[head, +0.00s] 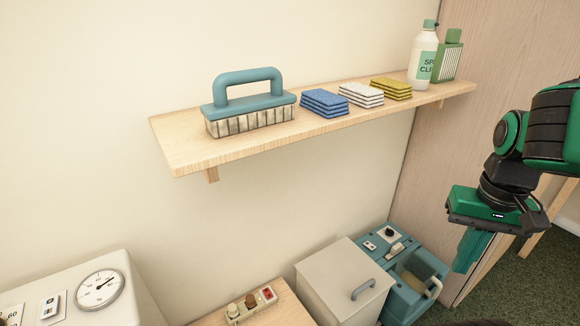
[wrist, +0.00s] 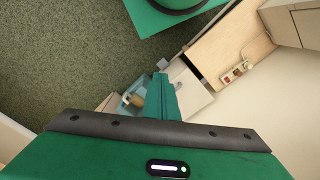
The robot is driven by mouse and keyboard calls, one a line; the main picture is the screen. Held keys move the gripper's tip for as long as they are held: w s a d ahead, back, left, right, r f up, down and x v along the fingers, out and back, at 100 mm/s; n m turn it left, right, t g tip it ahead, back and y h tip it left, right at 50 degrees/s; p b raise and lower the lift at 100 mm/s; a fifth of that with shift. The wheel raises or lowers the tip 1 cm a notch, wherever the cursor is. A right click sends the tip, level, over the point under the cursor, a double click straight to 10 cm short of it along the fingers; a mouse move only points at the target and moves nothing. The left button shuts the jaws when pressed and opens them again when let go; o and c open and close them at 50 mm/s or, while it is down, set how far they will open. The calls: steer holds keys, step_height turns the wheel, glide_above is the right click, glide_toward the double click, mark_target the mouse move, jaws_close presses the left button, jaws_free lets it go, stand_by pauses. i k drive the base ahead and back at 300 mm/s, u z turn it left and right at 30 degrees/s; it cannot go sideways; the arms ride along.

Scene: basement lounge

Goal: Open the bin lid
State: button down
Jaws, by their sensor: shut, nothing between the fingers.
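The bin (head: 318,312) is a pale grey box on the floor against the wall, low in the head view. Its flat lid (head: 340,268) lies down on top and carries a grey-blue bar handle (head: 363,290). In the wrist view the pale bin lid (wrist: 197,98) shows just right of my fingers, which hide part of it. My gripper (head: 466,265) hangs to the right of the bin, apart from it, with green fingers pointing down. The fingers are shut together and empty; they also show in the wrist view (wrist: 162,82).
A teal cleaning unit (head: 402,300) stands directly right of the bin. A wooden cabinet with switches (head: 255,303) and a white appliance with a dial (head: 80,290) stand left. A wall shelf (head: 205,150) holding a brush, sponges and bottles juts out above. Green carpet (wrist: 60,60) is clear.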

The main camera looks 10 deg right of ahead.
mark_target(346, 279)
steer(key=z, duration=0.3)
steer(key=k, duration=1.3)
steer(key=u, duration=0.35)
steer(key=i, duration=1.55)
steer(key=z, duration=0.05)
